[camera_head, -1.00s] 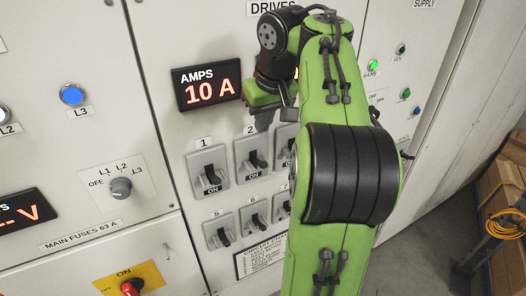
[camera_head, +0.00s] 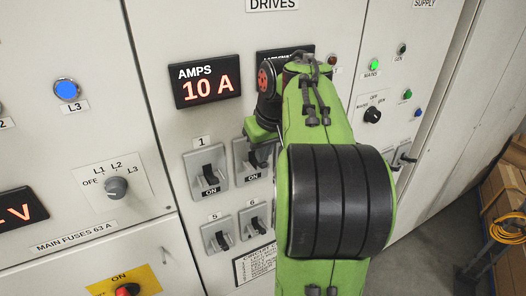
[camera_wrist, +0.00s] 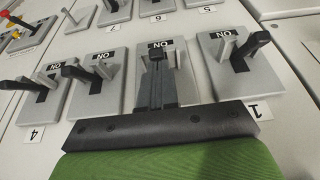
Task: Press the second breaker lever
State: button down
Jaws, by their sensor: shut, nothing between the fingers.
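The second breaker (camera_head: 241,172) is a grey plate with a dark lever and an ON label. It sits right of breaker 1 (camera_head: 191,172) in the top row; its number is hidden behind my arm. My gripper (camera_wrist: 155,62) is shut and empty. In the wrist view, which looks at the panel upside down, its fingers lie directly over the second breaker (camera_wrist: 180,85) and hide most of its lever. I cannot tell whether the fingertips touch the lever. Breaker 1 is to the right there (camera_wrist: 232,75), with its lever tilted.
Other breakers stand close by, including breaker 5 (camera_head: 217,236) and breaker 6 (camera_head: 256,220) below. The AMPS display (camera_head: 208,85) reads 10 A above them. A selector knob (camera_head: 116,188) is further left. My arm covers the panel's right breakers.

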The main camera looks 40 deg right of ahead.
aim_at(264, 167)
jog(key=shift+s+f, duration=0.1)
jog(key=shift+s+a+f+t+b, duration=0.1)
jog(key=shift+s+f+t+b, duration=0.15)
jog(key=shift+b, duration=0.45)
jog(key=t+b, duration=0.1)
jog(key=f+b, duration=0.1)
jog(key=b, duration=0.1)
jog(key=shift+s+a+f+t+h+b, duration=0.1)
jog(key=shift+s+f+t+h+b, duration=0.2)
jog(key=shift+s+t, duration=0.1)
jog(key=shift+s+a+t+h+b, duration=0.1)
jog(key=shift+s+t+h+b, duration=0.2)
jog(key=shift+t+b, duration=0.8)
jog(key=shift+s+a+t+h+b, duration=0.1)
jog(key=shift+s+t+h+b, duration=0.3)
jog(key=shift+b, duration=1.2)
jog(key=shift+w+f, duration=0.1)
